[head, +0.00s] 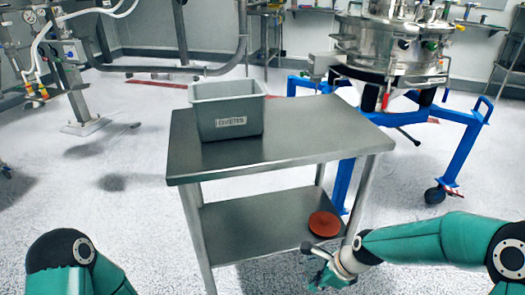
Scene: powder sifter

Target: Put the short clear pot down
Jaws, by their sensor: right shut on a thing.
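My right gripper (318,264) is low at the bottom right of centre, beside the front right leg of the steel table. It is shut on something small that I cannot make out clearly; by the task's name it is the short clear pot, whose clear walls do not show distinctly. A round red disc (324,224) with a small raised middle shows just above the fingers, over the lower shelf. I cannot tell whether it rests on the shelf or belongs to the held thing. My left arm shows at the lower left, but its gripper is out of the picture.
The steel table (310,130) has a grey labelled bin (230,116) at its back left; the rest of its top is clear. The lower shelf (250,225) is mostly bare. A steel sifter (392,45) on a blue wheeled frame (465,150) stands behind, at the right.

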